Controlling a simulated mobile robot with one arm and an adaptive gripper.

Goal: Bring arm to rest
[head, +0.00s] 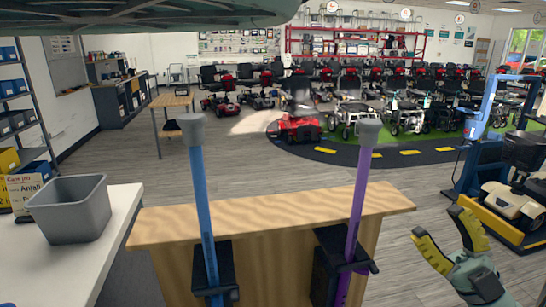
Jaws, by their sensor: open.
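My gripper (436,222) is at the lower right of the head view. Its two yellow-and-dark fingers point up and are spread apart, with nothing between them. It is to the right of the wooden counter (160,228) and apart from it in the picture. Only the end of my arm shows, cut off by the bottom edge.
A blue cane (203,190) and a purple cane (357,205) stand upright in black holders at the wooden counter. A grey bin (68,210) sits on the white table (50,265) at left. A blue-and-yellow lift (470,178) stands at right. Open floor lies beyond.

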